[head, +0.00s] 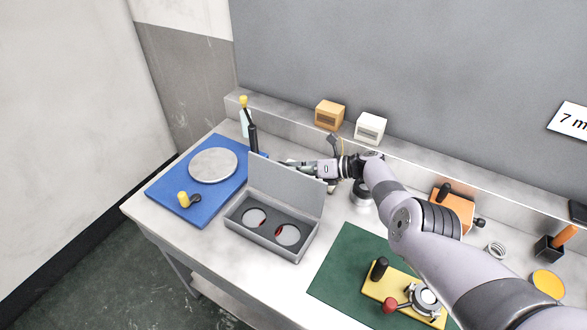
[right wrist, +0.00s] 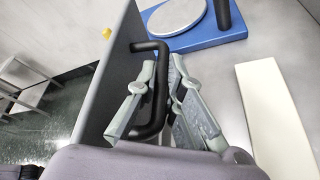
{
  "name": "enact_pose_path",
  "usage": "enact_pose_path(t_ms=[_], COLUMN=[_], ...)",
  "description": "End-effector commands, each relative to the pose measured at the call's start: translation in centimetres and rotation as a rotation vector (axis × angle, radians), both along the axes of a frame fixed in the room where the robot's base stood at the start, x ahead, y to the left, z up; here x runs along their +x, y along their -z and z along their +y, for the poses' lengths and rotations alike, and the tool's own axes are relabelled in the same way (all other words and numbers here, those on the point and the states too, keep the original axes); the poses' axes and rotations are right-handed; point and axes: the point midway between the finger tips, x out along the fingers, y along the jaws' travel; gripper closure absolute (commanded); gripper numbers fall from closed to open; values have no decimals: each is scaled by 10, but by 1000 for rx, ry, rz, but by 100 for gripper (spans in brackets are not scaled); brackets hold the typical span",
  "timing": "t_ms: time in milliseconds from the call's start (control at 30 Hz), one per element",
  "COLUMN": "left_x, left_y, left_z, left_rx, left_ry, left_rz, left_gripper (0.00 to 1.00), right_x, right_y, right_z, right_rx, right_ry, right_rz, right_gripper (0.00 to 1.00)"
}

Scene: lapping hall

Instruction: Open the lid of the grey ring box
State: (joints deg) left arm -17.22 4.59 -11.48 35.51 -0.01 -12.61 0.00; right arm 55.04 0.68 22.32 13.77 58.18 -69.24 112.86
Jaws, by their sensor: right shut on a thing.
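The grey ring box (head: 272,250) stands on the bench with its lid (head: 287,189) raised, roughly upright along the far edge. Its open inside shows two pale round wells, with some red at their edges. My right gripper (head: 287,164) is behind the lid. In the right wrist view the lid (right wrist: 112,62) is at the left, with a black bar handle (right wrist: 160,92) on its outer face. The fingers of my right gripper (right wrist: 157,78) are on either side of this handle, shut on it. My left gripper is not in view.
A blue mat (head: 172,189) with a grey disc (head: 213,165) lies left of the box. A green mat (head: 333,266) with a yellow fixture (head: 380,286) lies right. An orange box (head: 329,114) and a white box (head: 370,127) stand on the back ledge.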

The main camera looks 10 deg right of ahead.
Motion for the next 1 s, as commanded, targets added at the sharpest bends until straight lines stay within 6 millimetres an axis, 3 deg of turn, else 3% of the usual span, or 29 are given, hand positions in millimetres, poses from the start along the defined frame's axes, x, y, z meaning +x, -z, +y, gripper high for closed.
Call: enact_pose_path(t_ms=[367,400,700,1000], left_x=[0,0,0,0], left_y=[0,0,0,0], left_z=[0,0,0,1], left_rx=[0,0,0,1], left_ry=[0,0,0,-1], left_rz=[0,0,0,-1], left_gripper=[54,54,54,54], right_x=[-1,-1,-1,-1], right_y=[1,1,1,0], right_z=[0,0,0,0], right_rx=[3,3,2,3], right_ry=[-3,-3,-2,-1], right_rz=[6,6,4,4], right_gripper=[100,91,71,70])
